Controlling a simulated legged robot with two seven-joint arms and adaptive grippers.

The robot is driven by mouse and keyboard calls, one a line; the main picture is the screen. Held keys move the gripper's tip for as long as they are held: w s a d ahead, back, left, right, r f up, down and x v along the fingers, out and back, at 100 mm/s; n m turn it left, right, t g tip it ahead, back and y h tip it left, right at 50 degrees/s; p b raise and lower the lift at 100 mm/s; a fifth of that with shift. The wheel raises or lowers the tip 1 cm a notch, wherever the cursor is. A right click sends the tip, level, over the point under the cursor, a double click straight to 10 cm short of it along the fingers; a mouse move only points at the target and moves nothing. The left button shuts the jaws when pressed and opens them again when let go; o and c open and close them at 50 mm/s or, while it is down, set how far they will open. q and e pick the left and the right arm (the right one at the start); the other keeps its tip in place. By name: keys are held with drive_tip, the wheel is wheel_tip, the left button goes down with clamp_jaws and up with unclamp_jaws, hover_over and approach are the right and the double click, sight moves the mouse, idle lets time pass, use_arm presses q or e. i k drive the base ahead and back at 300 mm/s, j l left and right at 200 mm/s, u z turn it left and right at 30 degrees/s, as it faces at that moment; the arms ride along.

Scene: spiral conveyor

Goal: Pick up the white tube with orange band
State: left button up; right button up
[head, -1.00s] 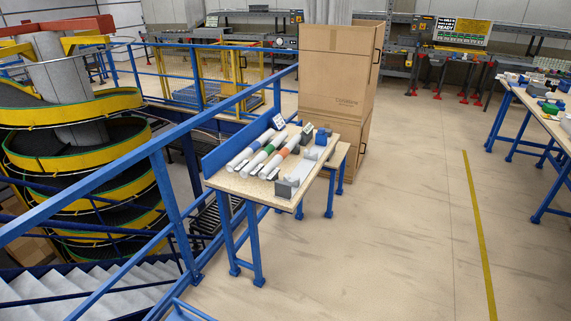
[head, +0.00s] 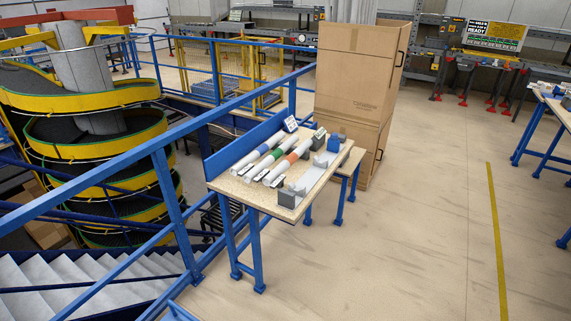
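The white tube with orange band (head: 289,161) lies on a small wooden-topped table (head: 236,188) with blue legs. It is the rightmost of three white tubes lying side by side at a slant. A tube with a green band (head: 268,158) lies in the middle, and a tube with a blue band (head: 255,154) lies at the left. Neither of my grippers is in view.
Grey and blue blocks (head: 334,145) and a grey fixture (head: 287,197) sit right of the tubes. A blue railing (head: 90,190) runs along the left by the stairs and spiral conveyor (head: 100,150). Cardboard boxes (head: 352,85) stand behind the table. Floor at right is clear.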

sight(293, 157)
drive_tip(key=i+l+u, duration=0.2)
drive_tip(key=i+l, duration=0.15)
drive_tip(key=i, duration=0.2)
drive_tip(key=i+l+u, duration=0.25)
drive_tip(key=i+l, duration=0.15)
drive_tip(key=i, duration=0.1)
